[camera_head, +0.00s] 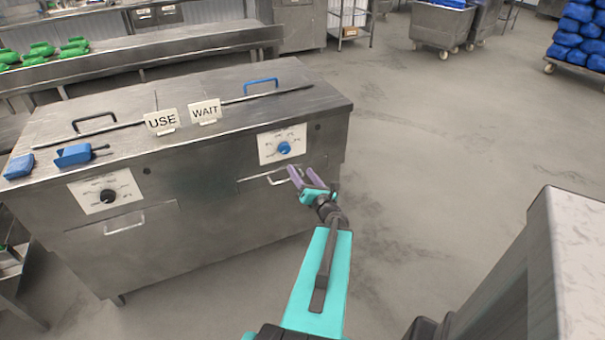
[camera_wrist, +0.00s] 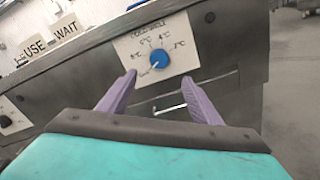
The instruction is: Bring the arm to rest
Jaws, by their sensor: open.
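My gripper (camera_head: 304,176) is at the end of my teal arm, in front of the right half of the steel cabinet (camera_head: 210,200). Its two purple fingers are apart with nothing between them. In the wrist view my gripper (camera_wrist: 158,80) points at the cabinet front, below a blue dial (camera_wrist: 159,59) on a white panel. The blue dial also shows in the head view (camera_head: 284,148), just above the fingers. A drawer handle (camera_head: 283,178) lies close behind the fingers in the head view; I cannot tell the gap.
The cabinet top carries a USE sign (camera_head: 161,121), a WAIT sign (camera_head: 205,112) and two blue scoops (camera_head: 74,155) (camera_head: 19,166). A black dial (camera_head: 108,196) is on the left panel. A steel block (camera_head: 535,270) stands at lower right. The floor right of the cabinet is open.

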